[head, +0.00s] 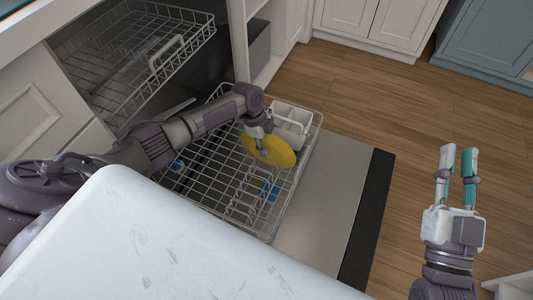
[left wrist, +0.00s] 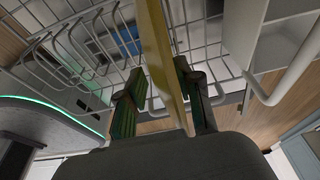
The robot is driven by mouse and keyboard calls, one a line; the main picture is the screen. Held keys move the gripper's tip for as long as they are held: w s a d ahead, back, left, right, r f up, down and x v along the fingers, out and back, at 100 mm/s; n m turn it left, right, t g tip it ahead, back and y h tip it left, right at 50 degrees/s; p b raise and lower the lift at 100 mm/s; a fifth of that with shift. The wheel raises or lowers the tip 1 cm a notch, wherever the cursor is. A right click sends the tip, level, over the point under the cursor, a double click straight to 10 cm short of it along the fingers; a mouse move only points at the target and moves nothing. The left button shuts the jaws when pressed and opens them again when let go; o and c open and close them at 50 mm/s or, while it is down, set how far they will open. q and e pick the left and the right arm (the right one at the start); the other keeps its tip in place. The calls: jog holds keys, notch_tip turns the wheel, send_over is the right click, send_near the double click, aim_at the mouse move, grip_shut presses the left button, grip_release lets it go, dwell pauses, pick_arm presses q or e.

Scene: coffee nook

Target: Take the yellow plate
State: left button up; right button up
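The yellow plate (head: 270,148) stands tilted in the pulled-out lower dishwasher rack (head: 235,210). My left gripper (head: 262,148) reaches down to it from above. In the left wrist view the plate (left wrist: 163,60) is seen edge-on between the two fingers of my left gripper (left wrist: 160,95). A gap shows between the plate and the left finger; the right finger is close to the plate, and contact cannot be told. My right gripper (head: 459,160) is open and empty over the wooden floor, far right of the rack.
A white cutlery basket (head: 291,120) stands at the rack's far corner, just behind the plate. Blue items (head: 269,191) lie in the rack. The open dishwasher door (head: 325,215) extends right of it. An upper rack (head: 135,50) is above left. A white surface (head: 170,245) fills the front.

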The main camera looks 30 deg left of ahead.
pick_arm(q)
grip_shut()
dwell(0.3)
jog(key=shift+r, duration=0.25)
